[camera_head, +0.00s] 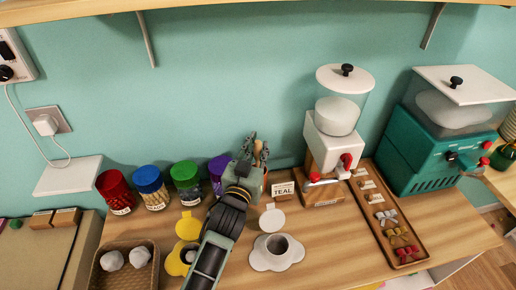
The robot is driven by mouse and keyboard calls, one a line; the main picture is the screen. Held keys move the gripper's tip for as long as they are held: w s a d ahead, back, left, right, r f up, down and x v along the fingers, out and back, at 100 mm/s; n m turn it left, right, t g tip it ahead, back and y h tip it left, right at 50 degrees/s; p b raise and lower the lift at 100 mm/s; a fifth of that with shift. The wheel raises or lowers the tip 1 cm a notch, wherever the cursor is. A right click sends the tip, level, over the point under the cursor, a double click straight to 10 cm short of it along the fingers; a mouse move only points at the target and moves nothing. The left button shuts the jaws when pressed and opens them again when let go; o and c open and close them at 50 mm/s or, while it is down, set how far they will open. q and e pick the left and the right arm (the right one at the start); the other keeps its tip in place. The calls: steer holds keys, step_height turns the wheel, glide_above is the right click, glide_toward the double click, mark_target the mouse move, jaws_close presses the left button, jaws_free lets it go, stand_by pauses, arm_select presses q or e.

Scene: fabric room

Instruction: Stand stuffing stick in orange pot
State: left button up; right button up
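My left gripper (254,157) reaches from the bottom over the middle of the wooden table, beside the purple jar (217,166). Slim brown, stick-like pieces (263,153) show just beyond its fingers. I cannot tell whether one of them is the stuffing stick, or whether the fingers hold any of them. Whether the fingers are open or shut does not show. My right gripper is not in view.
Red (115,191), blue (151,187) and green (186,182) jars line the back left. A TEAL sign (283,190), a white dispenser (333,130), a teal machine (443,135) and a bow tray (384,215) stand right. A flower-shaped dish (262,262) lies in front.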

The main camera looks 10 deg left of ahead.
arm_select(q)
steer(key=o, duration=0.3)
steer(key=shift+r, duration=0.25)
steer(key=s+b, duration=0.1)
steer(key=s, duration=1.1)
steer(key=shift+a+b, duration=0.3)
steer(key=shift+a, duration=0.15)
steer(key=shift+f, duration=0.15)
